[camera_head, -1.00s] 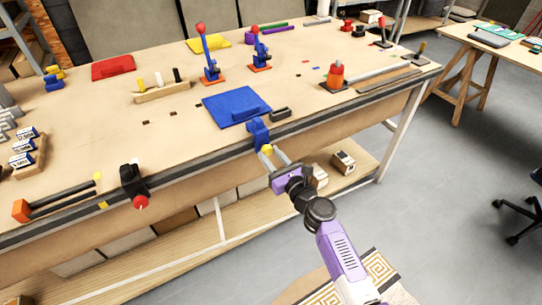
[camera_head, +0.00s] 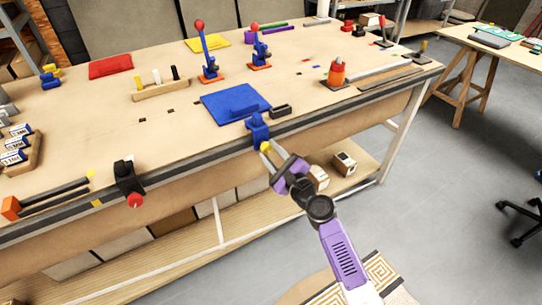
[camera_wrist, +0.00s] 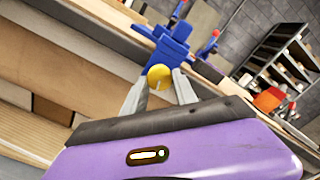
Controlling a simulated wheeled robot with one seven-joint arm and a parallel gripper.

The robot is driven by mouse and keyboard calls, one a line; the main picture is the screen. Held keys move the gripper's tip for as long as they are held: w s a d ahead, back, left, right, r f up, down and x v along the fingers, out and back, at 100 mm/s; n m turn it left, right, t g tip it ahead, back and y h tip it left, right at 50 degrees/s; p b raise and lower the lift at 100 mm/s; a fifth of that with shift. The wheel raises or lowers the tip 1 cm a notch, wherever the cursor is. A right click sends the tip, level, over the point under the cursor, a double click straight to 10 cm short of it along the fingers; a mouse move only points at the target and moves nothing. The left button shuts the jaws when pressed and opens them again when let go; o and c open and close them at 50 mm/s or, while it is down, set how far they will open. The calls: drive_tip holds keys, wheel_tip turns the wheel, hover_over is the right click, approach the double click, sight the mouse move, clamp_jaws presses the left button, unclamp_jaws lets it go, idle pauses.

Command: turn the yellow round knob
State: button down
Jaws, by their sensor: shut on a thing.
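The yellow round knob (camera_wrist: 159,77) sits on the front of a blue bracket (camera_wrist: 172,45) at the table's front edge. In the head view the yellow knob (camera_head: 265,147) shows just below the blue bracket (camera_head: 257,128). My gripper (camera_wrist: 160,85) has its two grey fingers on either side of the knob, shut on it. In the head view my gripper (camera_head: 272,152) reaches up to the knob from the lower right, its purple body now tilted. The fingers partly cover the knob there.
A blue plate (camera_head: 232,103) and a small black block (camera_head: 280,112) lie on the table behind the bracket. A black clamp with a red knob (camera_head: 135,200) is on the same edge to the left.

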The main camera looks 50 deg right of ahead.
drive_tip(key=n+b, duration=0.2)
drive_tip(key=n, duration=0.2)
drive_tip(key=shift+f+n, duration=0.1)
drive_tip(key=shift+n, duration=0.2)
drive_tip(key=n+b, duration=0.1)
drive_tip(key=n, duration=0.2)
drive_tip(key=shift+n+b, duration=0.4)
drive_tip(key=n+b, duration=0.2)
drive_tip(key=n, duration=0.2)
drive_tip(key=shift+n+b, duration=1)
drive_tip(key=shift+n, duration=0.4)
drive_tip(key=c, duration=1)
unclamp_jaws()
drive_tip(key=shift+r, duration=0.2)
drive_tip(key=shift+o, duration=0.2)
drive_tip(key=shift+s, duration=0.1)
